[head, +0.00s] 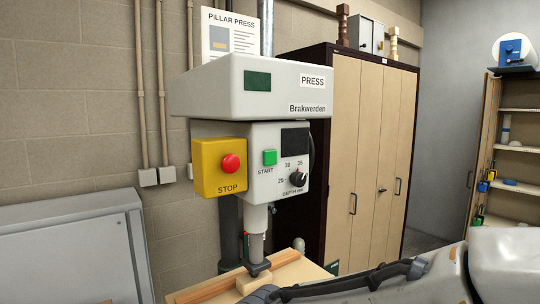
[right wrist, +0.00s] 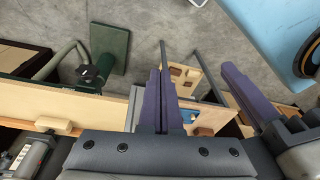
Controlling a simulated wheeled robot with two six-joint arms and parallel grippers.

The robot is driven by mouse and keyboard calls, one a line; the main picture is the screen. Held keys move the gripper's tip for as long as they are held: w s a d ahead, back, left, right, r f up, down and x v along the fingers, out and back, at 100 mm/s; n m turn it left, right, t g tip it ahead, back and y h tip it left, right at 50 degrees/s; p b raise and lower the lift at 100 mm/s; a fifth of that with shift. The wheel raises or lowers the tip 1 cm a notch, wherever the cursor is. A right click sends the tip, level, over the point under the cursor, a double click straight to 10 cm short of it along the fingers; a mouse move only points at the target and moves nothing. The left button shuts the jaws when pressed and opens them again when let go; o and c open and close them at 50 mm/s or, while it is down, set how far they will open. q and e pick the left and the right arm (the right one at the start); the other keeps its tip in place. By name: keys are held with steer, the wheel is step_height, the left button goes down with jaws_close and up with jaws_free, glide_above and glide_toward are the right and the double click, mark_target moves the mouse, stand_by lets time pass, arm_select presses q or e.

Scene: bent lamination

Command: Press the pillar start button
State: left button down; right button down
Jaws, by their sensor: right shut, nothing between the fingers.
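The green START button (head: 270,157) is on the white front panel of the pillar press (head: 250,88) in the head view. A yellow box with the red STOP button (head: 230,163) is to its left, and the depth dial (head: 297,179) is below right. Nothing covers the START button. My right arm crosses the bottom right of the head view, well below the button. My right gripper (right wrist: 161,72) shows in the right wrist view with its purple fingers together, empty. Another purple bar stands to its right; I cannot tell what it belongs to. My left gripper is not seen.
A wooden board (head: 205,292) and a small block (head: 254,281) lie under the press spindle (head: 257,228). A tall cabinet (head: 362,150) stands behind right. A grey metal box (head: 65,255) is at lower left. Space in front of the panel looks clear.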

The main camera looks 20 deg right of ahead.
steer(key=w+d+r+m+t+p, duration=0.2)
steer(key=w+d+r+t, duration=0.1)
steer(key=w+r, duration=0.55)
steer(key=w+d+r+m+t+p, duration=0.2)
steer(key=w+d+r+m, duration=0.15)
steer(key=w+r, duration=0.5)
steer(key=w+d+r+m+t+h+p, duration=0.1)
steer(key=w+d+r+t, duration=0.1)
steer(key=w+d+r, duration=0.2)
steer(key=w+d+r+m+t+h+p, duration=0.1)
steer(key=w+d+r+t+h+p, duration=0.1)
steer(key=w+d+r, duration=0.3)
steer(key=d+r, duration=0.4)
steer(key=r, duration=0.2)
steer(key=shift+d+m, duration=0.2)
steer(key=shift+m, duration=0.15)
steer(key=shift+r, duration=0.1)
steer(key=p, duration=0.2)
glide_toward(276, 163)
step_height(276, 163, down, 3)
steer(key=w+d, duration=0.1)
steer(key=w, duration=0.1)
steer(key=shift+w+a, duration=0.1)
steer(key=shift+w, duration=0.55)
steer(key=shift+w+f, duration=0.1)
steer(key=shift+f, duration=0.15)
steer(key=shift+w+a, duration=0.15)
steer(key=shift+w, duration=0.1)
